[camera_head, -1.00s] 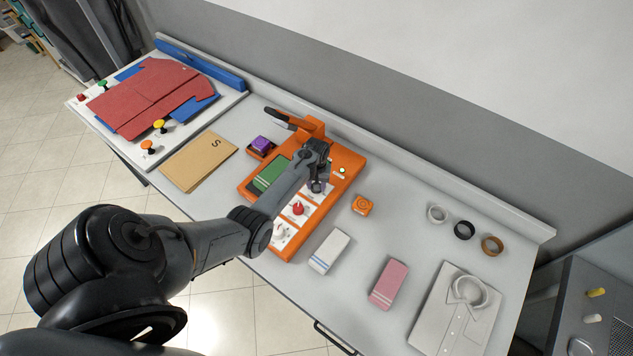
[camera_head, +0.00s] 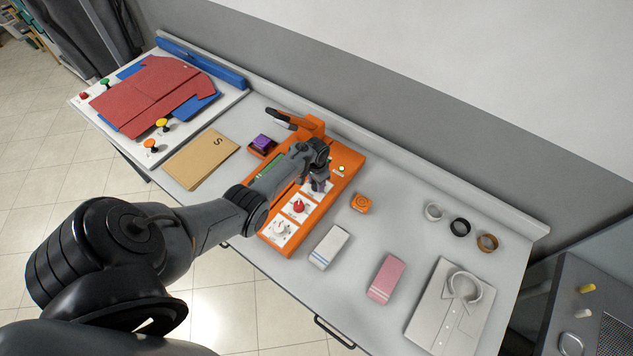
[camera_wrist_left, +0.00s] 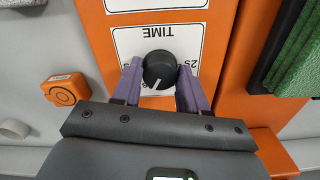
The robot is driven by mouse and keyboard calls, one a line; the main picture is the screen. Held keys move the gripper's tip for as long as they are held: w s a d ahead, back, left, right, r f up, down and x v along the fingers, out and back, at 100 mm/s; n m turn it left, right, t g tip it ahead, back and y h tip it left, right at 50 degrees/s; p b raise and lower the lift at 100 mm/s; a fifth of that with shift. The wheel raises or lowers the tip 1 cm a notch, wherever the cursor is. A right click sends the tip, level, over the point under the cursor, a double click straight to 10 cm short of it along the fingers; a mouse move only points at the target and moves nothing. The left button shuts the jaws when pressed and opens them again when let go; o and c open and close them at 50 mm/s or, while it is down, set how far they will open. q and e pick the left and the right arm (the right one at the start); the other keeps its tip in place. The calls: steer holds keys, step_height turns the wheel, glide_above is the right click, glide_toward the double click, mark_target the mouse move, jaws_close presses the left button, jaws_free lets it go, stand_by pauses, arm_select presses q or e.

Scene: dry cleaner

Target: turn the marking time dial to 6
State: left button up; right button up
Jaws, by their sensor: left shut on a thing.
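The marking time dial (camera_wrist_left: 159,68) is a round black knob with a white pointer line, on a white plate (camera_wrist_left: 140,44) printed TIME, upside down in the left wrist view. The pointer slants toward the lower left there. Most scale numbers are hidden or too small to read. My left gripper (camera_wrist_left: 158,80) is shut on the knob, one purple-grey finger on each side. In the head view my left gripper (camera_head: 319,183) is over the top plate of the orange marking machine (camera_head: 345,160) and hides the knob. My right gripper is not in view.
A red dial (camera_head: 298,206) and a white dial (camera_head: 281,227) sit on the machine's lower plates. An orange block (camera_head: 361,203), a white block (camera_head: 329,247) and a pink block (camera_head: 386,278) lie to the right. An orange lever arm (camera_head: 310,127) stands at the machine's back.

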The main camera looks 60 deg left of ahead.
mark_target(316, 184)
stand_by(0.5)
arm_select(q)
steer(key=o, duration=1.1)
steer(key=shift+c, duration=0.2)
steer(key=shift+r+p, duration=0.3)
steer(key=shift+r, duration=0.35)
step_height(316, 184, up, 10)
steer(key=p, duration=0.1)
steer(key=shift+f+p, duration=0.25)
steer(key=shift+p, duration=0.05)
